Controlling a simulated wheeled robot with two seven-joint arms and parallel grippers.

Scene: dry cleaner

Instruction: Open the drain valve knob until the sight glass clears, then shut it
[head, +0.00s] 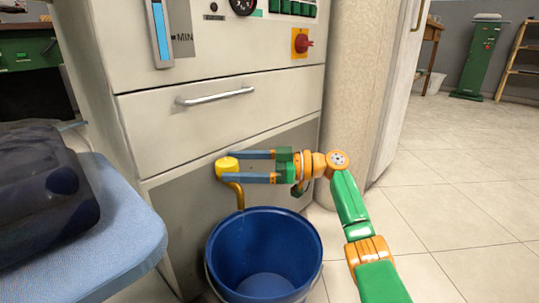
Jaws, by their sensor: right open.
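The yellow drain valve knob (227,168) sits low on the front of a cream machine, above a bent brass spout (237,193). My right gripper (243,166) reaches in from the right with its two blue-grey fingers apart. Their tips are right at the knob, one at its upper side and one at its lower side; I cannot tell whether they touch it. The sight glass (161,35) at the top left of the machine shows blue liquid well above the MIN mark; its upper end is cut off. My left gripper is out of view.
A blue bucket (213,262) stands on the floor under the spout. A drawer handle (215,96) and a red switch (303,43) are above the knob. A light blue surface (135,235) with a dark folded item (40,210) is at left. Tiled floor at right is clear.

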